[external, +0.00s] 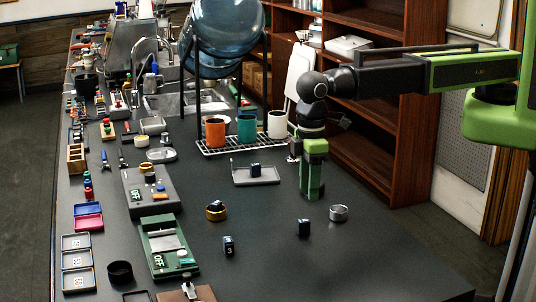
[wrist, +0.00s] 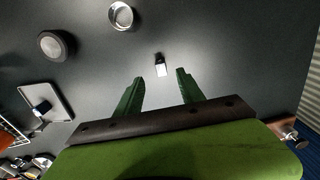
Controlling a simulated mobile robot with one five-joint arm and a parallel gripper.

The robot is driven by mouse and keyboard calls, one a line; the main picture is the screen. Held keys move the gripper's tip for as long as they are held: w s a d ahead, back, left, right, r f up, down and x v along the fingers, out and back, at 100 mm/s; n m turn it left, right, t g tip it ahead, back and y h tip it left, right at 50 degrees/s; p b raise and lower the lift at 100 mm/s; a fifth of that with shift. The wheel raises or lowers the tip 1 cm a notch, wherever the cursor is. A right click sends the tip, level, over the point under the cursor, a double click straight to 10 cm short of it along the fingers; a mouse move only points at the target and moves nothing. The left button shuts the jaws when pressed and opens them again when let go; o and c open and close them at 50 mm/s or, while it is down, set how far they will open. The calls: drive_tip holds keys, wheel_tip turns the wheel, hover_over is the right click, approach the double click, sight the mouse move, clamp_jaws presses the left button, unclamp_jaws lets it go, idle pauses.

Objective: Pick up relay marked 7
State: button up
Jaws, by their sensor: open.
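My gripper (external: 312,198) points down over the bench, open and empty. In the wrist view its two green fingers (wrist: 158,82) are spread. A small dark block, a relay (wrist: 160,65), lies just beyond the fingertips, apart from them, one face bright. It looks like the relay (external: 303,227) in front of my gripper in the external view; its mark is unreadable. Another relay (external: 228,245) lies nearer the left, with a white mark that looks like 3. One relay (external: 255,169) is on a grey tray (external: 270,181), another (external: 215,206) in a brass-coloured ring. I cannot tell which is marked 7.
A silver ring (external: 338,213) stands right of my gripper; it also shows in the wrist view (wrist: 121,15). A dark round object (wrist: 57,45) is nearby. Mugs stand on a rack (external: 240,147) behind. Devices and trays line the left; the front right bench is clear.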

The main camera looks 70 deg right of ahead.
sight(307, 220)
wheel_tip(307, 220, down, 9)
drive_tip(key=b, duration=0.7)
drive_tip(key=shift+a+r, duration=0.1)
drive_tip(key=shift+r, duration=0.3)
clamp_jaws()
